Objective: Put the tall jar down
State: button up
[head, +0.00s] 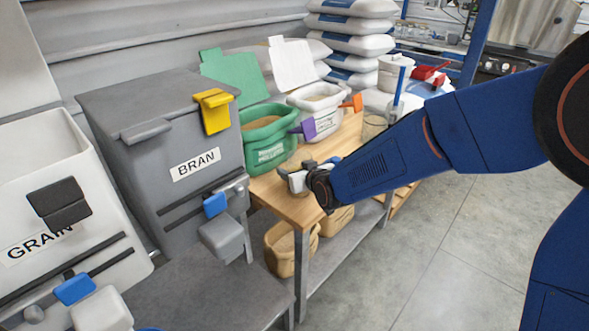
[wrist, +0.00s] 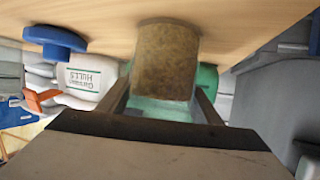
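The tall jar (wrist: 165,62), filled with brown grainy material, shows in the wrist view between the two fingers of my gripper (wrist: 163,95). The fingers lie close along both its sides and appear shut on it. The wrist picture is upside down, with the wooden tabletop (wrist: 240,22) at the top. The jar's base is at or very near the tabletop; I cannot tell whether it touches. In the head view my gripper (head: 302,178) is low over the near end of the wooden bench (head: 290,204), and the jar is mostly hidden there.
A green bin (head: 268,150) and a white bin (head: 315,112) with scoops stand behind. A clear glass container (head: 373,128) stands farther along. The grey BRAN hopper (head: 165,150) is close on the left.

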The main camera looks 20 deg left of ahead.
jog(key=o, duration=0.3)
jog(key=shift+r, duration=0.15)
jog(key=v, duration=1.2)
